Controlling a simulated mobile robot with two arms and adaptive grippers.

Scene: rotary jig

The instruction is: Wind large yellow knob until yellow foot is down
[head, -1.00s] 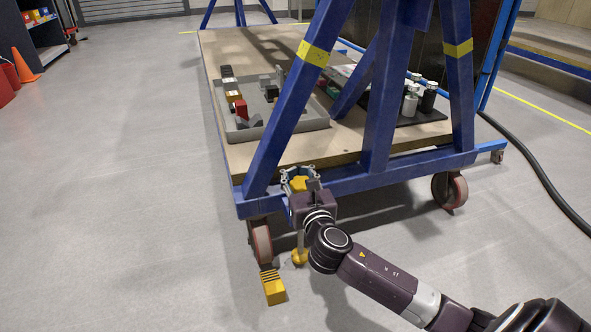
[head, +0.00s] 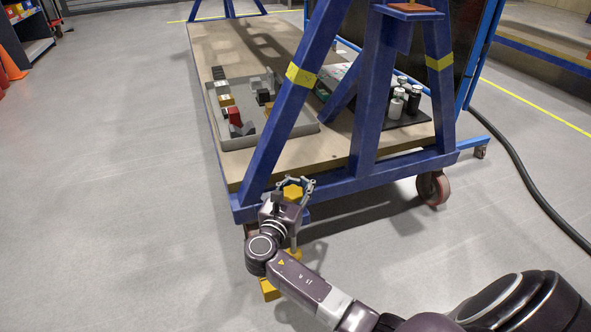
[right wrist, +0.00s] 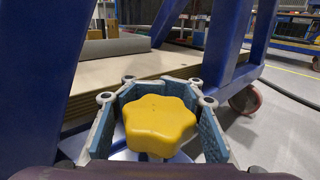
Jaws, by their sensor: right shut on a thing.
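The large yellow knob (head: 292,192) is a lobed star knob at the near corner of the blue frame. It also shows close up in the right wrist view (right wrist: 158,125). My right gripper (head: 296,186) is shut on it, with one padded finger on each side of the lobes. Below the knob, part of the yellow foot (head: 295,254) shows behind my right arm. My arm hides much of the foot and its rod, and I cannot tell whether the foot touches the floor. My left gripper is not in view.
The blue frame (head: 365,165) carries a wooden deck (head: 215,135) with a grey tray (head: 290,133) and several bottles. A red-wheeled caster (head: 433,188) stands at right. A yellow block (head: 269,290) lies by the near corner, partly behind my arm. Floor at left is clear.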

